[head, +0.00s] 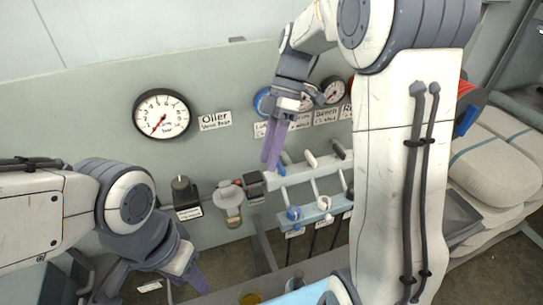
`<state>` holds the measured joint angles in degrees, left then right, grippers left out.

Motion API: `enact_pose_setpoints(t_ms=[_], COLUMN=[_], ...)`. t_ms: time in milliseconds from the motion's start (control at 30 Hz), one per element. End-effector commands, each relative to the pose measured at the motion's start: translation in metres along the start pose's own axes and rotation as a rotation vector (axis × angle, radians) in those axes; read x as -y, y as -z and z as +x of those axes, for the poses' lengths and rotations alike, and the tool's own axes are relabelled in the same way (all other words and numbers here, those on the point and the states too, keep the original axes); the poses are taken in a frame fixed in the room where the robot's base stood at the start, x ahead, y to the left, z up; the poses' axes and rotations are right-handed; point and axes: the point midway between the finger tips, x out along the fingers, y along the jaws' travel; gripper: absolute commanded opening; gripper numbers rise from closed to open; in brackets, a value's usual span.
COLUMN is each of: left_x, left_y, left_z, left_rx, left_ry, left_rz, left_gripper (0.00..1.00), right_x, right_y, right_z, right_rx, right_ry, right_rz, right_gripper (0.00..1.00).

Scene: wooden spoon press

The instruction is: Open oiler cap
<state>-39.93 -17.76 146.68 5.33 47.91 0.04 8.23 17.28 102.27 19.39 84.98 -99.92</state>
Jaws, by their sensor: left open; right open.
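The oiler (230,203) appears to be the small pale cylindrical fitting on the grey panel, below a label reading "Oiler" (214,120). A flat round piece sits on its top, apparently its cap; I cannot tell whether it is open. My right gripper (270,160), with purple fingers, is open and points down, above and to the right of the oiler, apart from it. Its fingers are seen nearly edge-on.
A round gauge (161,114) is on the panel's left. A rack of blue and white levers (311,185) stands to the right. Pale sacks (495,155) are stacked at far right. My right arm hides much of the right side.

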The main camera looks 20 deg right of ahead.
Motion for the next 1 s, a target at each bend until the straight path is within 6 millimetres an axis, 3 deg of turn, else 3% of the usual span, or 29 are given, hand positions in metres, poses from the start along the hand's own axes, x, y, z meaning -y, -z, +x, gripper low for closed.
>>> enact_pose_setpoints(t_ms=[500,633,767,1000], left_x=[0.0,0.0,0.0,0.0], left_y=[0.0,0.0,0.0,0.0], left_z=[0.001,0.001,0.001,0.001], left_rx=[0.0,0.0,0.0,0.0], left_ry=[0.0,0.0,0.0,0.0], left_rz=[0.0,0.0,0.0,0.0], left_gripper=[0.46,0.46,0.46,0.46], right_x=[0.002,0.009,0.03,0.094], right_y=[-0.001,0.008,0.032,0.063], right_z=[-0.002,0.006,0.03,0.093], right_rx=[0.001,0.028,0.11,0.219], right_ry=[0.0,-0.006,-0.045,-0.252], right_rz=[0.0,0.038,0.169,0.508], right_gripper=[0.5,0.5,0.5,0.5])
